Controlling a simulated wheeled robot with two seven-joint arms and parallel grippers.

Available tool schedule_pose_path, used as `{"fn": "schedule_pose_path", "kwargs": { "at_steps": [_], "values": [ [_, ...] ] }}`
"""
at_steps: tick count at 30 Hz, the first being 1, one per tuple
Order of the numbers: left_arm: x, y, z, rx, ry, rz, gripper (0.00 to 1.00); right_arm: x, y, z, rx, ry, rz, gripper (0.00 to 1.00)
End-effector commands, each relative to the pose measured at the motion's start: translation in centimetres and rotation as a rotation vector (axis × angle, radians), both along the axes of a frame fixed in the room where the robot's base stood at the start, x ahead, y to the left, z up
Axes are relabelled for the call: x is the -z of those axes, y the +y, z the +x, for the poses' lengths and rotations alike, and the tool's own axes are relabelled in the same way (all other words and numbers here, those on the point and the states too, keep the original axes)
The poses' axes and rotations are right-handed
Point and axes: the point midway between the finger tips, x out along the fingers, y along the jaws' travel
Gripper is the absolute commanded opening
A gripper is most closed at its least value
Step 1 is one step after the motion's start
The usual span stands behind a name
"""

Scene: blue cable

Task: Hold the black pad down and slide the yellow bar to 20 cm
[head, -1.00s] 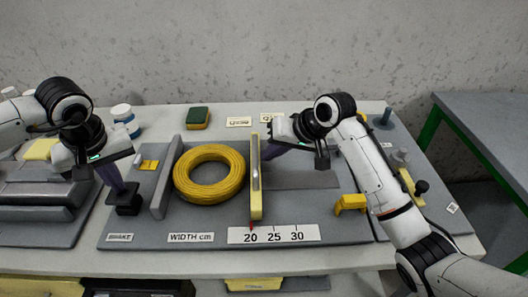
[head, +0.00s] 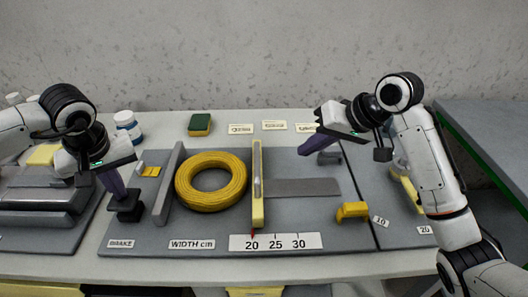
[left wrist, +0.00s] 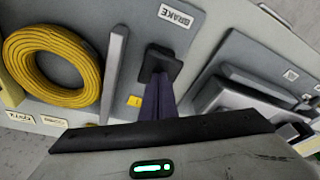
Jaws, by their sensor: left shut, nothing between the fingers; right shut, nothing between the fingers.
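The yellow bar (head: 258,190) stands upright on the grey board, and its red pointer is at the 20 mark of the WIDTH cm scale (head: 276,242). The black pad (head: 129,209) sits above the BRAKE label at the board's left. My left gripper (head: 122,193) is shut with its fingertips on the pad; the left wrist view shows the fingers meeting the black pad (left wrist: 160,66). My right gripper (head: 306,149) is shut and empty, in the air to the right of the bar and apart from it.
A yellow cable coil (head: 211,204) lies between the grey fixed wall (head: 168,184) and the bar. A yellow block (head: 352,211) is on the board's right. A sponge (head: 200,124) and a white jar (head: 127,126) stand behind.

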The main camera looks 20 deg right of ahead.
Motion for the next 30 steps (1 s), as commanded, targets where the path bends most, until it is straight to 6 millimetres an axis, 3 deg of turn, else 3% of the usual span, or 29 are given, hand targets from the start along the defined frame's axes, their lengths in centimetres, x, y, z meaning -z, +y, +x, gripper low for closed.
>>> {"fn": "schedule_pose_path", "kwargs": {
  "at_steps": [16, 30],
  "values": [
    [0.2, 0.1, -0.2, -0.001, 0.007, 0.002, 0.0, -0.9, -0.4, -0.5, 0.0, 0.0, -0.001, 0.0],
    [-2.6, 0.0, -0.1, 0.0, 0.004, 0.001, 0.0, -2.6, -0.4, -0.5, 0.0, 0.0, -0.001, 0.0]
  ]
}}
